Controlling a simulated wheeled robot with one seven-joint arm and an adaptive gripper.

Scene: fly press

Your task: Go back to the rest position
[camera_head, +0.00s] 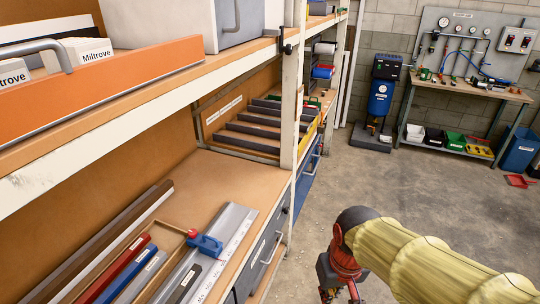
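My arm, in a yellow ribbed sleeve, enters at the lower right of the head view. It bends down at a dark joint to a red wrist. My gripper (340,293) is at the bottom edge, above the concrete floor and to the right of the shelving. Only its upper part shows; the fingertips are cut off by the frame. I cannot tell whether it is open or shut or holds anything.
Wooden shelving (258,178) fills the left, with an orange-fronted tray (110,85) above and bars, rulers and a blue clamp (207,243) below. A blue machine (381,92) and a workbench (470,90) with gauges stand at the back. Concrete floor (400,185) between is clear.

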